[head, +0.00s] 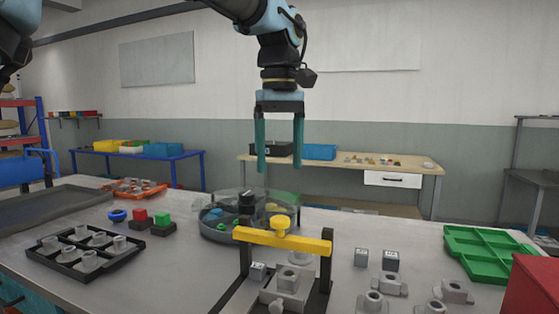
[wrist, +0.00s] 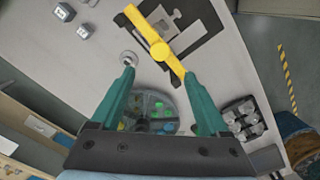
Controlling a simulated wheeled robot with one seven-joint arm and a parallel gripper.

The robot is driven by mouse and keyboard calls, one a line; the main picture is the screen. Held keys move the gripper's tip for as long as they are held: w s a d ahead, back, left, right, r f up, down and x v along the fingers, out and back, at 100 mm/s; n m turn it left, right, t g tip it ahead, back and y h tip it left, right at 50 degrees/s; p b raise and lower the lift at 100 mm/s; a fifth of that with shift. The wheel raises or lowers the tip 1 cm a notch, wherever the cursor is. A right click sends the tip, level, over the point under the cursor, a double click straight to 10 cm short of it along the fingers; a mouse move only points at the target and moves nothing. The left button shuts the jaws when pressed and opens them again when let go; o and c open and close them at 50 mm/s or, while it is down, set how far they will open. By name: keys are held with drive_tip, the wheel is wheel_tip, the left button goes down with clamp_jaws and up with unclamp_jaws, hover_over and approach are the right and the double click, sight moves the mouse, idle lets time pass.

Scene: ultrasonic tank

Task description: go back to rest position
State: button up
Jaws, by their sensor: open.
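My gripper (head: 280,165) is open and empty, with two long teal fingers pointing down. It hangs in the air above the workbench, in front of the back wall. In the wrist view its fingers (wrist: 161,92) are spread wide with nothing between them. Below it on the bench is a round, clear tank (head: 222,236) with colored pieces inside. The tank also shows between the fingers in the wrist view (wrist: 160,122). A black frame with a yellow crossbar (head: 300,242) stands in front of the tank; the bar also shows in the wrist view (wrist: 155,42).
On the bench (head: 190,277), a black tray (head: 68,262) of grey parts sits at left, red and green blocks (head: 150,219) beside it. Grey parts (head: 388,282) and a green compartment tray (head: 487,254) are at right, near a red box (head: 533,286). The air around the gripper is clear.

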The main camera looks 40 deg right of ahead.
drive_tip(key=w+a+f, duration=0.6)
drive_tip(key=w+a, duration=0.1)
drive_tip(key=a, duration=0.2)
drive_tip(key=w+a+f, duration=0.6)
drive_tip(key=a+f, duration=0.1)
drive_tip(key=a, duration=0.1)
drive_tip(key=s+a+f, duration=0.1)
drive_tip(key=a+f, duration=0.3)
drive_tip(key=a, duration=0.4)
drive_tip(key=s+a+f+t, duration=0.1)
drive_tip(key=a+f, duration=0.3)
drive_tip(key=a, duration=0.4)
drive_tip(key=s+a+f+n, duration=0.1)
drive_tip(key=a+f, duration=0.3)
drive_tip(key=a, duration=0.4)
drive_tip(key=shift+s+f+t, duration=0.2)
drive_tip(key=shift+s+t, duration=0.1)
drive_tip(key=shift+s, duration=0.2)
